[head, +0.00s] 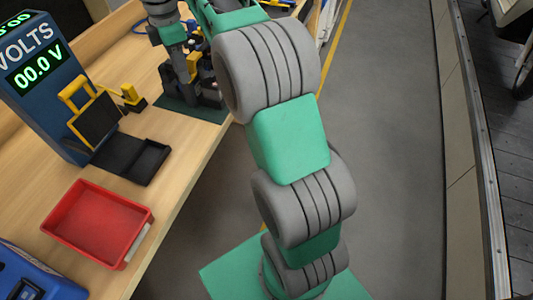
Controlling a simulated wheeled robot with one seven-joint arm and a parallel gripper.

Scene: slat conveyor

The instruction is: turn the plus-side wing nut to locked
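My gripper (190,75) points down over a black fixture (208,96) on a dark green mat (190,110), at the right edge of the wooden bench. The gripper is small and dark against the fixture, so I cannot tell whether its fingers are open or shut, or whether they touch anything. I cannot make out the plus-side wing nut; my arm and gripper cover part of that area.
The wooden bench (185,165) also holds a blue meter (38,85) reading 00.0 V, a black box with an open lid (130,155), yellow parts (131,97) and a red tray (98,222). Grey floor is clear right of my arm, up to a metal-edged conveyor (480,150).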

